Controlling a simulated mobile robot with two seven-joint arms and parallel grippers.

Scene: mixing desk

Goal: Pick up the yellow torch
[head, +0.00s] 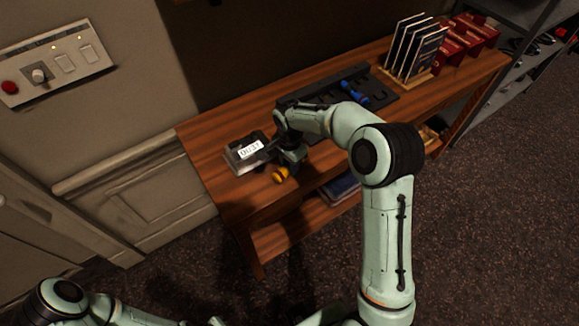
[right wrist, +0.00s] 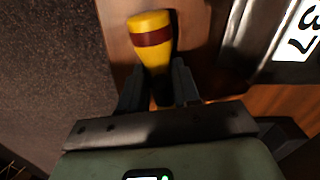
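The yellow torch (right wrist: 151,42) has a dark red band. It lies between the two fingers of my right gripper (right wrist: 158,82) in the right wrist view. The fingers sit close against both sides of its narrower part, with no clear gap. In the head view the torch's yellow end (head: 280,175) shows just below my right gripper (head: 290,158), near the front edge of the wooden table (head: 215,160). The gripper hides the rest of it. I cannot tell whether it is clear of the tabletop. My left arm shows at the bottom left, its gripper out of sight.
A grey box with a white lettered label (head: 250,150) stands just left of my right gripper. A dark tray (head: 378,100) with a blue item lies behind my arm. A rack of upright cases (head: 413,50) and red objects (head: 468,37) stand at the table's far right.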

